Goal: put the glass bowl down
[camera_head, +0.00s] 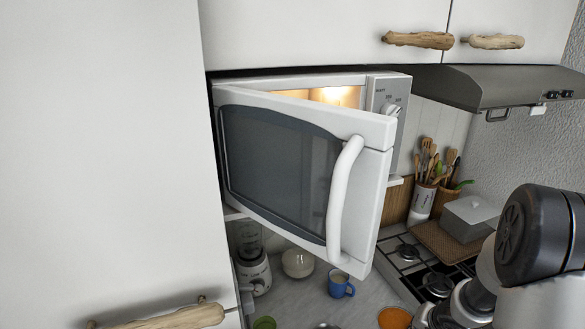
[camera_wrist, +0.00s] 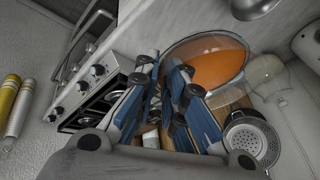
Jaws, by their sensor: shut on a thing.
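The glass bowl (camera_wrist: 212,60), clear with an orange inside, shows in the wrist view just beyond my gripper's fingertips. My gripper (camera_wrist: 160,72) is shut on it at its near left rim. The fingers hide part of that rim. In the head view an orange round shape, likely the same bowl (camera_head: 395,318), is cut by the bottom edge. My gripper is out of sight in the head view. How high the bowl is above the counter I cannot tell.
A microwave (camera_head: 300,180) stands with its door ajar. Below are a blue mug (camera_head: 341,284), a white bowl (camera_head: 298,263) and a blender (camera_head: 252,270). A stove (camera_head: 430,270) lies at right. A colander (camera_wrist: 250,138) and clear glassware (camera_wrist: 266,75) are close to the bowl.

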